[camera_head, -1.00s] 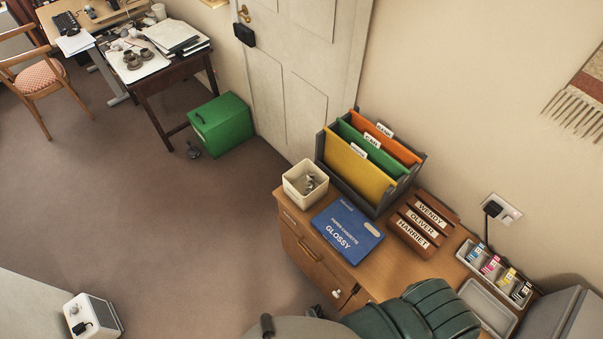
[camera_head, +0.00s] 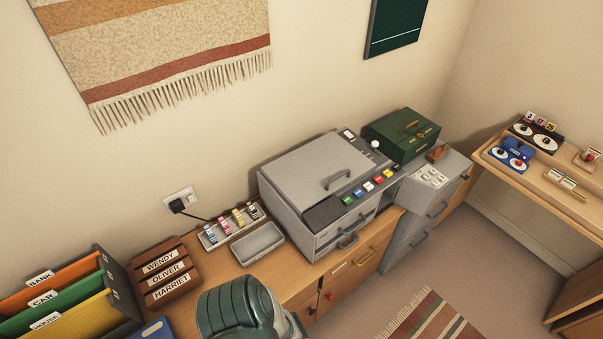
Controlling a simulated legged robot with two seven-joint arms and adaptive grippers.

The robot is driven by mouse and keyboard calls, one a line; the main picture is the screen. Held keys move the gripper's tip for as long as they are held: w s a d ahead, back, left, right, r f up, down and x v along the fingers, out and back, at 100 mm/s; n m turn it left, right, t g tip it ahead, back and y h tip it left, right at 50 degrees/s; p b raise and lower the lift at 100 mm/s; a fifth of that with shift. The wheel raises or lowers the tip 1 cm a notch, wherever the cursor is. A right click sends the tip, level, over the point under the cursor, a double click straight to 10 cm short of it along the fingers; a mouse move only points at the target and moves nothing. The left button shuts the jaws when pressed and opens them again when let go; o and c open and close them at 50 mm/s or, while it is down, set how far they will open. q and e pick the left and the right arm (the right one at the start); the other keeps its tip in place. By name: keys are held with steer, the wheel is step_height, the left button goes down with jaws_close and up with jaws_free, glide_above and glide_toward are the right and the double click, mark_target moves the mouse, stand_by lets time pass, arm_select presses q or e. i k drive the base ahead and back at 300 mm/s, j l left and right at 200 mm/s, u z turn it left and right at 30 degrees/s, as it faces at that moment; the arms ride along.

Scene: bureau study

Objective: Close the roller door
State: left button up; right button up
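No roller door can be made out for certain in this view. A grey office machine (camera_head: 318,180) with a closed flat lid, a lid handle and a row of coloured buttons stands on the wooden cabinet against the wall. Its front has drawer-like parts with handles. To its right is a grey metal cabinet (camera_head: 408,240) with drawer handles.
A wooden cabinet top (camera_head: 212,280) holds a file rack, a name rack (camera_head: 165,273), ink cartridges and an empty grey tray (camera_head: 258,244). A green ribbed shape (camera_head: 238,308) blocks the bottom centre. A wooden desk (camera_head: 545,187) stands right; carpet floor shows between.

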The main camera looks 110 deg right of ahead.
mark_target(415, 195)
steer(key=k+l+z, duration=0.1)
steer(key=k, duration=0.35)
steer(key=k+l, duration=0.2)
steer(key=k, duration=0.2)
steer(key=k+l+z, duration=0.15)
steer(key=k, duration=0.3)
steer(key=k+l, duration=0.2)
steer(key=k, duration=0.2)
steer(key=z, duration=0.05)
